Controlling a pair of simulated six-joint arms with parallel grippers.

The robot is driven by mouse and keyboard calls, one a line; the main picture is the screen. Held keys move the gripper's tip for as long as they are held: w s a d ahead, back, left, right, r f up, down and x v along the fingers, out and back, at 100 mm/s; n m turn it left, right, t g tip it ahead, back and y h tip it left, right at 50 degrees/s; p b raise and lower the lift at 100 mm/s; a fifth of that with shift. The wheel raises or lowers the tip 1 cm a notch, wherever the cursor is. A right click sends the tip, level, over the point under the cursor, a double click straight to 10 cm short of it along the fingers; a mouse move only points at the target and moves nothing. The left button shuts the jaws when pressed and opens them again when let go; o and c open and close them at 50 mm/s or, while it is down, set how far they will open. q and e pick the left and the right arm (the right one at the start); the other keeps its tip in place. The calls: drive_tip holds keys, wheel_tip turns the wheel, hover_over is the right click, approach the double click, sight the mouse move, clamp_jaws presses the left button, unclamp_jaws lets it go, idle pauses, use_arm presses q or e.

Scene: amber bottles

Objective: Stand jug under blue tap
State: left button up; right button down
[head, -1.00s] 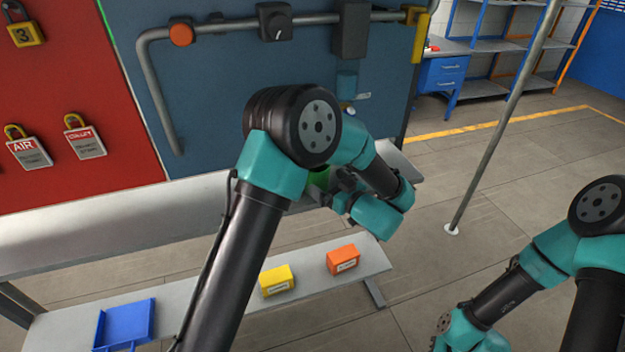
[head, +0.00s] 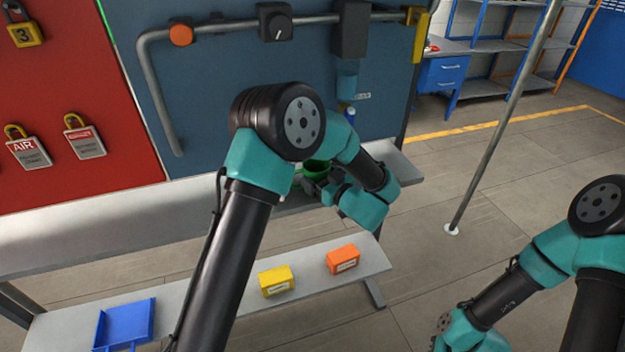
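A green vessel that looks like the jug (head: 316,166) stands out behind my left wrist, at the wall-side ledge. Its rim and part of its side show; the rest is hidden by my arm. My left gripper (head: 312,187) has its dark fingers at the jug, overlapping its near side. Whether they are shut on it is too small to tell. A blue fitting (head: 347,85), probably the blue tap, hangs below a black box on the panel, above and right of the jug. A small label is beside it. My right arm enters at lower right, and its fingers are out of frame.
A lower shelf (head: 225,312) holds a blue tray (head: 126,324), a yellow box (head: 277,281) and an orange box (head: 343,260). A grey pipe (head: 165,95) runs along the panel. A thin pole (head: 494,125) stands at right, with open floor around it.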

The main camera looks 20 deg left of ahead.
sight(326, 172)
use_arm(q)
drive_tip(key=c, duration=0.6)
drive_tip(key=shift+r, duration=0.1)
drive_tip(key=shift+r, duration=0.55)
wheel_tip(326, 172, up, 2)
drive_tip(key=shift+r, duration=0.1)
drive_tip(key=s+d, duration=0.2)
drive_tip(key=s, duration=0.5)
drive_tip(key=s+d+r, duration=0.1)
drive_tip(key=s+d, duration=0.1)
drive_tip(key=s, duration=0.6)
drive_tip(key=shift+s+d+r, duration=0.2)
drive_tip(key=shift+r, duration=0.05)
